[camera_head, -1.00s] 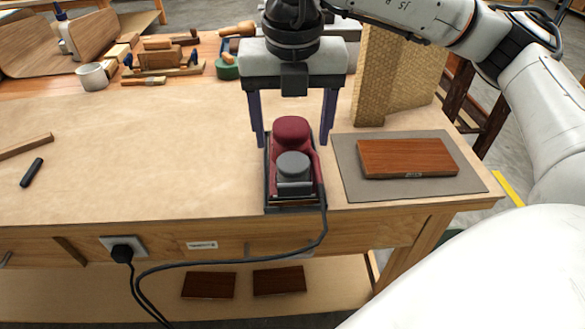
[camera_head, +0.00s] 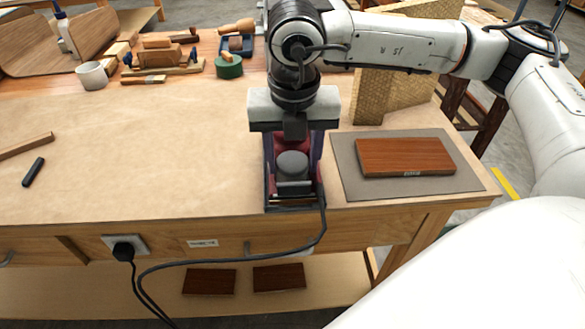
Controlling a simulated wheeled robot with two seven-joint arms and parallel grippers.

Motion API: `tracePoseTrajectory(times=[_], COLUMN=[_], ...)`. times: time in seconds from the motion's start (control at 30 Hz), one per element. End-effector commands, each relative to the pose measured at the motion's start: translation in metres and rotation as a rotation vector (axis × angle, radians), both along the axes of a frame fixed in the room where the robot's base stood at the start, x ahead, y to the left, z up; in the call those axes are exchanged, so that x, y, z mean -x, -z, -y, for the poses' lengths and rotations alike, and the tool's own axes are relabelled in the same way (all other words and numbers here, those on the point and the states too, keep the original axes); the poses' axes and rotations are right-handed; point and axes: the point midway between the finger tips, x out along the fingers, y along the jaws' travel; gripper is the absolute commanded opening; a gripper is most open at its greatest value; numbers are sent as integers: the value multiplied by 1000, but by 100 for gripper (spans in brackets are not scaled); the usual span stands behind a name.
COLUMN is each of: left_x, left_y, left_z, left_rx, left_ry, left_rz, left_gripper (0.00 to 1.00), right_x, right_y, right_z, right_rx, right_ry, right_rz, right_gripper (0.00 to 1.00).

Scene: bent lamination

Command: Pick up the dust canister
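A maroon and black sander stands near the table's front edge with a grey round-topped canister (camera_head: 292,166) at its near end, likely the dust canister. My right gripper (camera_head: 293,155) is low over the sander, pointing down. Its purple fingers lie along the left and right sides of the maroon body (camera_head: 292,143), just behind the canister. I cannot tell whether they press on it. The gripper's palm hides the top of the maroon body. My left gripper is not in view.
A black cable (camera_head: 230,262) runs from the sander over the front edge to a socket (camera_head: 125,246). A reddish-brown board (camera_head: 405,157) lies on a grey mat (camera_head: 358,186) at right. A tan angled block (camera_head: 395,92) stands behind.

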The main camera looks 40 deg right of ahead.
Motion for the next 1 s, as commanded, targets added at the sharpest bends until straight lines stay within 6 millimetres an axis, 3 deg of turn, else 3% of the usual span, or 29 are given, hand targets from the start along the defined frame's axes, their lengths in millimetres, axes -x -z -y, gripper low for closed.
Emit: tracePoseTrajectory(times=[0.03, 0.17, 0.47, 0.8, 1.0], left_x=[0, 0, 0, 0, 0], left_y=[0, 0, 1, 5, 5], left_z=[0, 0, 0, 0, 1], left_rx=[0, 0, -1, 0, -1], left_ry=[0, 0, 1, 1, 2], left_rz=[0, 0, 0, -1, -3], left_gripper=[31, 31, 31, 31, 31], right_x=[0, 0, -1, -1, 0], right_y=[0, 0, -6, -68, -95], right_z=[0, 0, -1, -1, -1], right_rx=[0, 0, -1, -2, -2], right_ry=[0, 0, 0, 0, -34], right_rz=[0, 0, 2, 5, 1], right_gripper=[40, 18, 18, 18, 18])
